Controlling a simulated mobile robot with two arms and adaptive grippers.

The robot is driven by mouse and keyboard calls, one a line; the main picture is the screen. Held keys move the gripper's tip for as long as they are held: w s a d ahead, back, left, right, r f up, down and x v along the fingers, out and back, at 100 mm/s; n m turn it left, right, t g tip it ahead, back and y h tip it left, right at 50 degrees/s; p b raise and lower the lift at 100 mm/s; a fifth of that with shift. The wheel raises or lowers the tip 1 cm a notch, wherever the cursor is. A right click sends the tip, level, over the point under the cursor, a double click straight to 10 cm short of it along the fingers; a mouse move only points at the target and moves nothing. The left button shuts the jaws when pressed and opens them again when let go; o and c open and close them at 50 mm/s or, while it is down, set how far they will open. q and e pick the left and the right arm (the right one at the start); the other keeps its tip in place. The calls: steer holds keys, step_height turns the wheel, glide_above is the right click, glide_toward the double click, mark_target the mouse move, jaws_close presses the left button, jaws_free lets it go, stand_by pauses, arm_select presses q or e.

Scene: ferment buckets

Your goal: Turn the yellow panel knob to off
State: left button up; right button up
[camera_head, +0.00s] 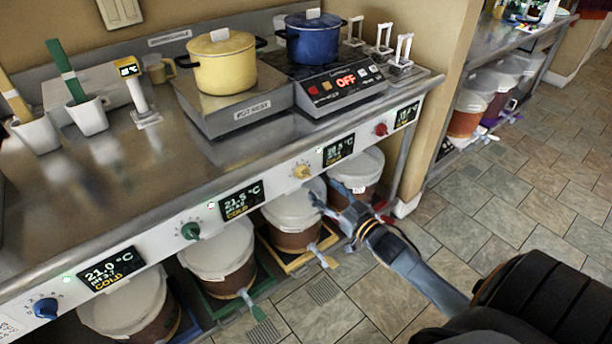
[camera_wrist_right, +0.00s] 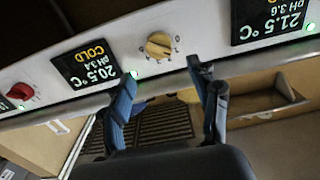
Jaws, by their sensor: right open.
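The yellow panel knob (camera_head: 301,171) sits on the white front panel of the counter, between two small displays. It also shows in the right wrist view (camera_wrist_right: 158,45), upside down, with marks around its dial. My right gripper (camera_head: 335,197) is in front of the panel, below and to the right of the knob. In the right wrist view its two fingers (camera_wrist_right: 164,84) are spread apart with nothing between them, and the knob lies beyond the tips, not touched. My left gripper is in neither view.
The panel also carries a red knob (camera_head: 381,129), a green knob (camera_head: 190,231) and a blue knob (camera_head: 46,308). Lidded buckets (camera_head: 294,217) stand below the counter. A yellow pot (camera_head: 222,65) and a blue pot (camera_head: 313,38) stand on top. The tiled floor (camera_head: 490,215) at right is mostly clear.

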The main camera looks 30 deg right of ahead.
mark_target(306, 176)
steer(key=w, duration=0.8)
steer(key=shift+a, duration=0.3)
steer(key=c, duration=1.1)
steer(key=shift+c, duration=0.2)
steer(key=n, duration=0.3)
steer(key=shift+n, duration=0.3)
steer(key=shift+a+n, duration=0.1)
steer(key=shift+n, duration=1.7)
